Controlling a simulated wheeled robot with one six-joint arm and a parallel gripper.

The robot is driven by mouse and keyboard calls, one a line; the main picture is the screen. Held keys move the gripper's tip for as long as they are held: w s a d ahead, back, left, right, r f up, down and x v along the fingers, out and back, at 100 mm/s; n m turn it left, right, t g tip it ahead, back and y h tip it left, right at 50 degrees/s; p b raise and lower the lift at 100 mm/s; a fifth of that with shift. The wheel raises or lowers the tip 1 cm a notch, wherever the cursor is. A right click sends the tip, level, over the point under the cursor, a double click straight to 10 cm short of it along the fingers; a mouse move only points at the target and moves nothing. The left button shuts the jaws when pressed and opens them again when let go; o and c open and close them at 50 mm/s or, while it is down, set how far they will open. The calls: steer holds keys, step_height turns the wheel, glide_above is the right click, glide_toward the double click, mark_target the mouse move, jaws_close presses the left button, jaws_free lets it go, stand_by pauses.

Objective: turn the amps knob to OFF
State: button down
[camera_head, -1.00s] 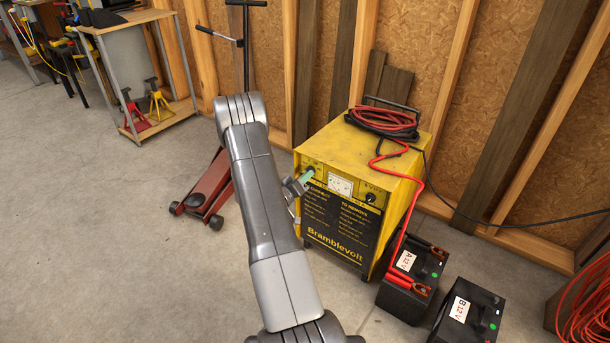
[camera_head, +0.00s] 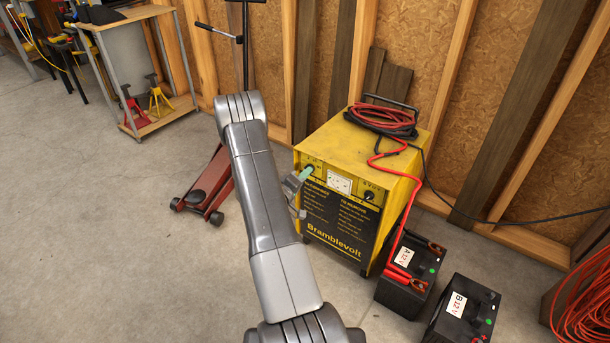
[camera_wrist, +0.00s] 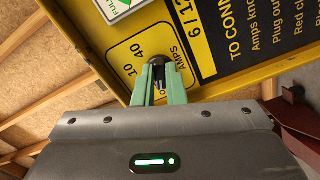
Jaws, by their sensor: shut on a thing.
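The yellow Bramblevolt charger (camera_head: 376,157) stands on the floor by the wall, and its black-and-yellow front panel fills the top of the wrist view (camera_wrist: 236,88). The amps knob (camera_wrist: 157,61) is a small dark knob on a yellow dial marked AMPS, with 10 and 40 readable. My gripper (camera_wrist: 159,78) has its green fingers shut on the knob, one finger on each side. The fingers hide much of the knob and the lower part of the dial, so its pointer setting cannot be read. In the head view my gripper (camera_head: 305,174) is at the panel's upper left.
A second knob (camera_head: 369,196) is at the panel's right. Red and black cables (camera_head: 384,120) lie on top, with a red lead running down to battery A (camera_head: 401,297). Battery B (camera_head: 464,310) stands beside it. A red floor jack (camera_head: 209,190) is at the left.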

steer(key=c, duration=1.5)
jaws_free()
steer(key=shift+s, duration=0.1)
steer(key=p+v, duration=0.2)
steer(key=v, duration=1.1)
steer(key=shift+s+a, duration=0.3)
steer(key=b+x, duration=0.2)
steer(key=x, duration=1.2)
steer(key=shift+s+a, duration=0.1)
